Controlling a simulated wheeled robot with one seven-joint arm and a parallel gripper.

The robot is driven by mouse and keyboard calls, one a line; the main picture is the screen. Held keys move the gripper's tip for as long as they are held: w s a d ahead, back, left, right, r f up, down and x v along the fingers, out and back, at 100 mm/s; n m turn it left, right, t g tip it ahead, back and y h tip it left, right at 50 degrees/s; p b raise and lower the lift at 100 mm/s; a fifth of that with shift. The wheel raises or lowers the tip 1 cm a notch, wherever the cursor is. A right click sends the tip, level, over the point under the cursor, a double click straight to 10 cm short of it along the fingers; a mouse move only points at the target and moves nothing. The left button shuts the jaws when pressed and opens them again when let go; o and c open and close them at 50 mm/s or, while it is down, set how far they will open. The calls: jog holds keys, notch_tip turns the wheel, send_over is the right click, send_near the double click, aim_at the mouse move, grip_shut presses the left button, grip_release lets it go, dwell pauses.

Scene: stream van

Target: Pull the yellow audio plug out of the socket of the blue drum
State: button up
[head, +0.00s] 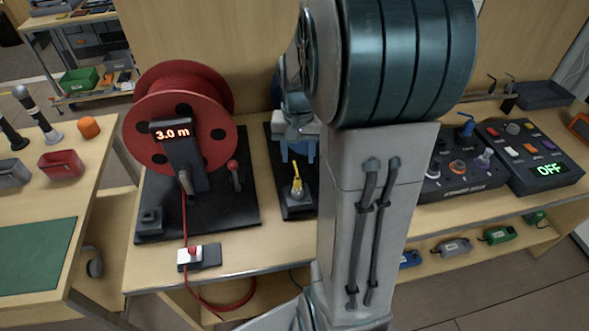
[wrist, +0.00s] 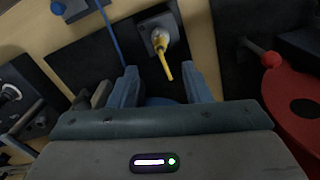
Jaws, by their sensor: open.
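The yellow audio plug (head: 297,187) stands in a grey socket block (head: 300,203) on a black base plate. In the wrist view the plug (wrist: 163,60) is in the socket (wrist: 150,27), its free end towards my gripper. My gripper (head: 299,155) is above and behind the plug in the head view. In the wrist view my gripper (wrist: 160,80) is open, and the plug's end appears between the fingertips, with no contact visible. The blue drum is mostly hidden by my arm and gripper; a blue patch (wrist: 160,101) shows between the fingers.
A red drum (head: 205,95) with a 3.0 m display stands left of the base plate. A red plug (head: 192,252) sits at the front edge. In the wrist view a blue cable (wrist: 109,36) runs beside the socket.

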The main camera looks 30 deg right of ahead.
aim_at(298, 175)
notch_tip(298, 175, down, 10)
jog(key=shift+f, duration=0.15)
dwell(0.3)
grip_shut()
